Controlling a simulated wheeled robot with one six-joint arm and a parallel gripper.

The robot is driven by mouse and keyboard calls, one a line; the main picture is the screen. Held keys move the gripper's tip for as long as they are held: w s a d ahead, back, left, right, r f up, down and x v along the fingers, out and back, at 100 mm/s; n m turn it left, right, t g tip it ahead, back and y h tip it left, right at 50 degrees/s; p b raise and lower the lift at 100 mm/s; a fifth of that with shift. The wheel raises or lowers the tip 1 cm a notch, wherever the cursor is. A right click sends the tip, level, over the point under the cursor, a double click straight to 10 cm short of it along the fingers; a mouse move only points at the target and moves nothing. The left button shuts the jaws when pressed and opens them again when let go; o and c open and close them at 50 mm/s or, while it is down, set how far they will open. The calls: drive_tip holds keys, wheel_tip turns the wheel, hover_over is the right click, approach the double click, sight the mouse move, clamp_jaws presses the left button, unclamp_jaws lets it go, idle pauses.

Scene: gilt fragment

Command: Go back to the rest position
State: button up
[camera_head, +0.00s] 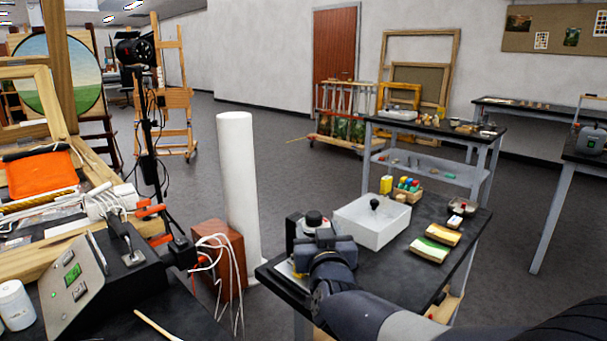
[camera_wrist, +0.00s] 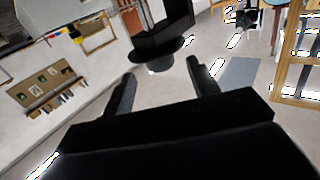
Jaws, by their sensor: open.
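My arm reaches in from the lower right of the head view, over the near end of the dark worktable (camera_head: 440,272). Its dark wrist end (camera_head: 330,262) is beside a black piece with a round knob (camera_head: 314,220), left of the white tray (camera_head: 372,224). My fingers cannot be made out clearly there. In the wrist view my gripper (camera_wrist: 160,68) is open, its two black fingers apart with nothing clearly held. A black shape with a round disc (camera_wrist: 158,50) appears beyond the fingertips; I cannot tell what it is or how far off.
A white column (camera_head: 237,190) and a reddish box (camera_head: 215,262) stand left of the table. A cluttered bench (camera_head: 150,312) fills the lower left. Open floor (camera_head: 300,165) lies behind.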

sight(318, 220)
drive_tip(key=w, duration=0.5)
drive_tip(key=shift+w+a, duration=0.25)
drive_tip(key=shift+w, duration=0.05)
idle(0.4)
drive_tip(key=s+d, duration=0.1)
drive_tip(key=s, duration=1)
drive_tip(key=w, duration=0.7)
drive_tip(key=w+a, duration=0.1)
drive_tip(key=w, duration=0.2)
drive_tip(key=shift+w, duration=0.55)
drive_tip(key=shift+s+r+n+y+p, duration=0.15)
drive_tip(key=shift+n+y+p, duration=0.15)
drive_tip(key=shift+y+p, duration=0.2)
drive_tip(key=n+g+y+p, duration=0.1)
drive_tip(key=n+y+p, duration=0.1)
drive_tip(key=p, duration=0.3)
drive_tip(key=shift+y, duration=0.7)
